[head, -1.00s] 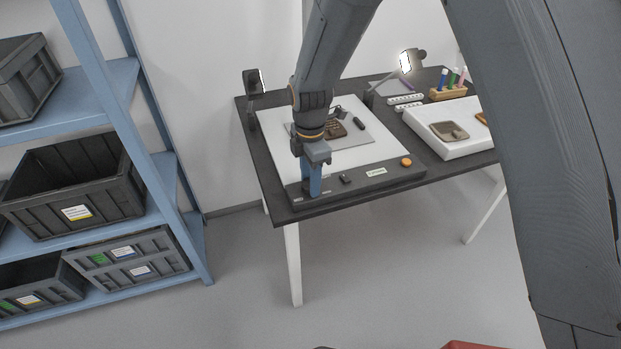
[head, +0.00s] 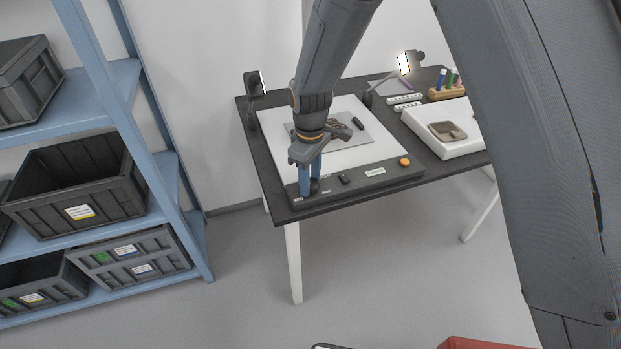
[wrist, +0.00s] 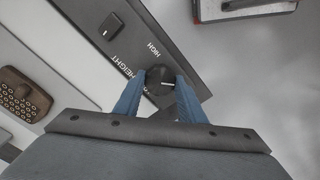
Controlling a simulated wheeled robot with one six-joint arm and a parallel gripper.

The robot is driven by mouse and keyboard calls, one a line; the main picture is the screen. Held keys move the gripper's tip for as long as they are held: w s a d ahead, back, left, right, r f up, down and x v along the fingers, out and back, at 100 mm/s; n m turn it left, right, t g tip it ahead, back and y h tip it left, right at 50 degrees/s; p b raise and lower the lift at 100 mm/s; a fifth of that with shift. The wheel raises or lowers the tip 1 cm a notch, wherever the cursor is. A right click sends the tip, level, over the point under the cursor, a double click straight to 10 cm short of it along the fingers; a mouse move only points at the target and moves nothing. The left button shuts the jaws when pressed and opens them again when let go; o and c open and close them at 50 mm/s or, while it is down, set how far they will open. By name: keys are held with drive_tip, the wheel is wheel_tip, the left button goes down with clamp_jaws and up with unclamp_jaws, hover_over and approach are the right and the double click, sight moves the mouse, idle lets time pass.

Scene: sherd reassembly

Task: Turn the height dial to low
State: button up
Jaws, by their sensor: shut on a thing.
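The height dial (wrist: 159,88) is a round black knob with a white pointer line, on the dark control strip (wrist: 112,55). My gripper (wrist: 161,76) has its two blue fingers shut on opposite sides of the dial. In the wrist view the pointer line points to the right. The word HIGH shows above the dial and HEIGHT to its left, partly covered by the left finger. I cannot read a LOW label. In the head view my gripper (head: 310,188) reaches down to the left end of the strip (head: 377,184), mostly hiding the dial.
A black rocker switch (wrist: 111,26) and, in the head view, an orange button (head: 404,162) sit on the same strip. A brown sherd (wrist: 24,94) lies on the grey plate. A white tray (head: 430,143) is at the right; a blue shelf (head: 170,200) stands at the left.

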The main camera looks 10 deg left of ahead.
drive_tip(key=m+p, duration=0.1)
drive_tip(key=m, duration=0.5)
drive_tip(key=shift+m, duration=0.3)
drive_tip(key=m+p, duration=0.1)
drive_tip(key=m, duration=0.5)
drive_tip(key=m+p, duration=0.1)
drive_tip(key=m, duration=0.5)
drive_tip(key=shift+w+r+m, duration=0.1)
drive_tip(key=shift+m, duration=0.2)
drive_tip(key=m+p, duration=0.1)
drive_tip(key=m, duration=0.5)
drive_tip(key=shift+m, duration=0.4)
drive_tip(key=o, duration=1)
drive_tip(key=shift+o, duration=0.2)
